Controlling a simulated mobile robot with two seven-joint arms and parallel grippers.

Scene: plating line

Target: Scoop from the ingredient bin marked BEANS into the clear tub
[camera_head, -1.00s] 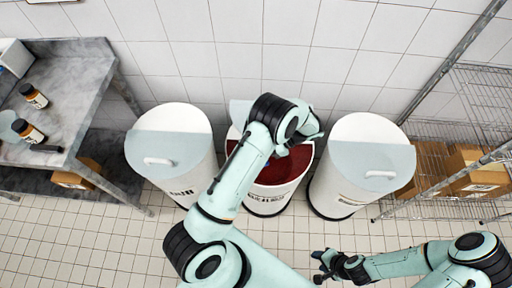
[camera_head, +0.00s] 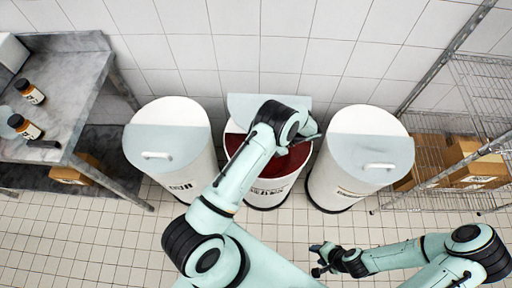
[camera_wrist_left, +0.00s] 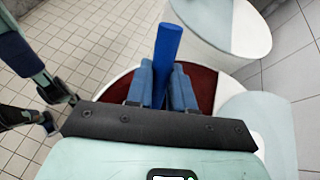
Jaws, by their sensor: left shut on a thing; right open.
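The middle bin (camera_head: 286,190) is a white drum with its pale lid slid back, and dark red contents (camera_head: 290,162) show inside. Its label (camera_head: 268,190) is too small to read. My left arm reaches over this bin and hides its own gripper in the head view. In the left wrist view my left gripper (camera_wrist_left: 163,92) is shut on a blue handle (camera_wrist_left: 168,45), above the red contents. The handle's lower end is hidden. My right gripper (camera_head: 318,260) is open and empty, in front of the bins at the lower right. I cannot make out a clear tub.
Lidded white bins stand close on the left (camera_head: 170,150) and right (camera_head: 362,160). A steel table (camera_head: 70,95) at the left bears dark jars (camera_head: 30,92) and a partly cut-off pale round thing. A wire rack (camera_head: 465,110) holds cardboard boxes at the right. The front floor is clear.

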